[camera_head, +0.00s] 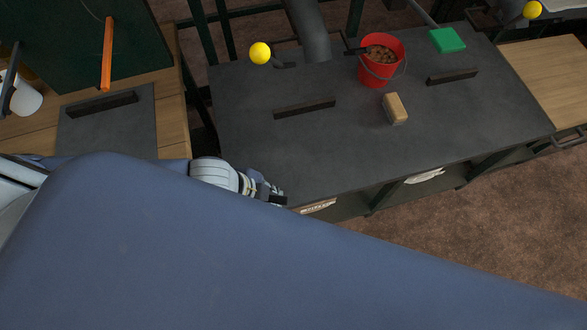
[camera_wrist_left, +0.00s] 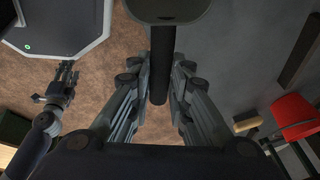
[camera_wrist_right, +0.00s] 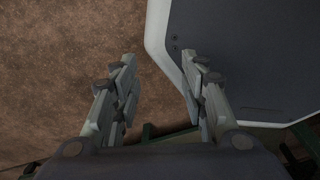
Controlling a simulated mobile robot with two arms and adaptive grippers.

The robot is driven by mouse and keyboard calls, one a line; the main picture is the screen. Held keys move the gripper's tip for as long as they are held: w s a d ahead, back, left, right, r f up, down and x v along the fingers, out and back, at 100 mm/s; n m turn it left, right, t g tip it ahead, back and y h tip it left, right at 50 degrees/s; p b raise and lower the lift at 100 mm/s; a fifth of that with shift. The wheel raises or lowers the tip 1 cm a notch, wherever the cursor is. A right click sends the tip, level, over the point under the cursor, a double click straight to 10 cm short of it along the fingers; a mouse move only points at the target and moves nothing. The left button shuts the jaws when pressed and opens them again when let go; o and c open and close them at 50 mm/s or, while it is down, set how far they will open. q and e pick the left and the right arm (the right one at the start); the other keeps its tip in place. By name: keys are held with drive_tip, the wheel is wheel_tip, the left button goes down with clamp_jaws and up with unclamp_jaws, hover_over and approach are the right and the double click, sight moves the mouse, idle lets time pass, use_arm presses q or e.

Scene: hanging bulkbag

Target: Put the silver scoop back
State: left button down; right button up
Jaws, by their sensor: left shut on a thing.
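My left gripper (camera_head: 268,192) is at the near edge of the dark grey worktop, low at the left, partly hidden behind my blue arm. In the left wrist view, my left gripper (camera_wrist_left: 160,95) is shut on the dark handle of the silver scoop (camera_wrist_left: 168,10). The scoop's grey head shows only in part at the top edge of that view. In the head view only a dark bit of the handle shows at the fingertips. My right gripper (camera_wrist_right: 158,75) is open and empty, over brown floor beside my base. It also shows small in the left wrist view (camera_wrist_left: 68,75).
The dark worktop (camera_head: 330,140) carries a red bucket (camera_head: 370,73) of brown lumps, a tan block (camera_head: 395,107), a green block (camera_head: 447,40) and dark bars (camera_head: 305,107). A yellow ball (camera_head: 260,53) is at the back. A wooden bench (camera_head: 170,90) stands left. The worktop's middle is clear.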

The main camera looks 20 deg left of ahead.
use_arm(q)
drive_tip(key=w+d, duration=0.6)
drive_tip(key=w, duration=0.1)
drive_tip(key=w+d+f+p, duration=0.1)
drive_tip(key=w+d, duration=0.2)
drive_tip(key=shift+w+d, duration=0.25)
drive_tip(key=shift+d, duration=0.1)
drive_tip(key=shift+w+d+f, duration=0.15)
drive_tip(key=shift+w+d, duration=0.25)
drive_tip(key=shift+w+d+f, duration=0.1)
drive_tip(key=shift+w+f, duration=0.1)
drive_tip(key=shift+f, duration=0.1)
wheel_tip(320, 180, down, 3)
drive_tip(key=shift+r, duration=0.1)
use_arm(e)
drive_tip(key=shift+s+d+r, duration=0.25)
drive_tip(key=shift+d+r, duration=0.35)
drive_tip(key=shift+d, duration=0.1)
drive_tip(key=shift+d, duration=0.1)
use_arm(q)
drive_tip(key=c, duration=1.5)
unclamp_jaws()
use_arm(e)
drive_tip(key=shift+d, duration=0.15)
